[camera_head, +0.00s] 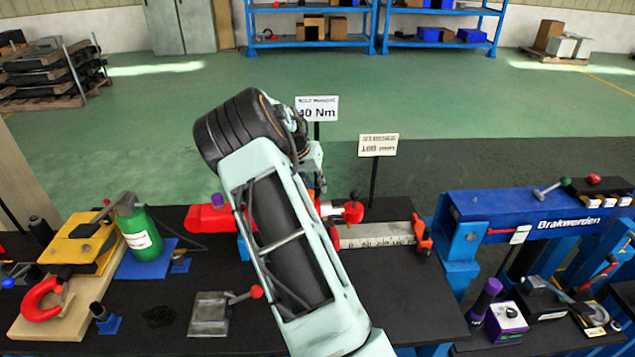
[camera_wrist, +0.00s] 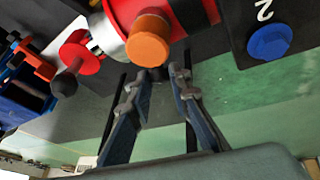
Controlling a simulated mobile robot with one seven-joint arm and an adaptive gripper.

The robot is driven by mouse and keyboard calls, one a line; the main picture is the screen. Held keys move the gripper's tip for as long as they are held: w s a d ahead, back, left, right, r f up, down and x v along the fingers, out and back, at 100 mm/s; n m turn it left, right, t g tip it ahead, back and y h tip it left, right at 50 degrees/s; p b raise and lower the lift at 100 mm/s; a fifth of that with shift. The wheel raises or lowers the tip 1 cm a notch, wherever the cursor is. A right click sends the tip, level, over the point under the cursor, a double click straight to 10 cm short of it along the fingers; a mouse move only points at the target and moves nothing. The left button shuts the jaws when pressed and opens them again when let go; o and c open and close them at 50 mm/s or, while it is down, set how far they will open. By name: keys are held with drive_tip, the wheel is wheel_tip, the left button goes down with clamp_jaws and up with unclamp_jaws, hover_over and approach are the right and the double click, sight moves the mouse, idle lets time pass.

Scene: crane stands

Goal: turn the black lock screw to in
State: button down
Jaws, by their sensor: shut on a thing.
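In the wrist view my gripper (camera_wrist: 160,76) has its two fingers closed around a small dark piece, which looks like the black lock screw (camera_wrist: 158,74). It sits just below an orange round knob (camera_wrist: 148,38) on a red and silver tool body (camera_wrist: 122,12). Most of the screw is hidden between the fingertips, so its turn position cannot be told. In the head view my arm covers the fingertips and the screw. The red tool (camera_head: 207,218) lies across the bench behind my arm, with a scale bar (camera_head: 378,235) to its right.
A red disc (camera_wrist: 80,55) with a black ball knob (camera_wrist: 64,84) is left of my fingers. A blue button (camera_wrist: 269,41) is on the right. Sign posts "40 Nm" (camera_head: 317,108) and another (camera_head: 378,145) stand behind the tool. A blue crane beam (camera_head: 530,215) is at right.

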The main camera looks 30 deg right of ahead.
drive_tip(key=shift+w+m+g+h, duration=0.1)
drive_tip(key=shift+m+g+h, duration=0.5)
drive_tip(key=shift+m, duration=0.4)
drive_tip(key=shift+a, duration=0.1)
drive_tip(key=c, duration=1.8)
unclamp_jaws()
drive_tip(key=shift+o, duration=0.2)
drive_tip(key=v, duration=1.2)
drive_tip(key=shift+w, duration=0.15)
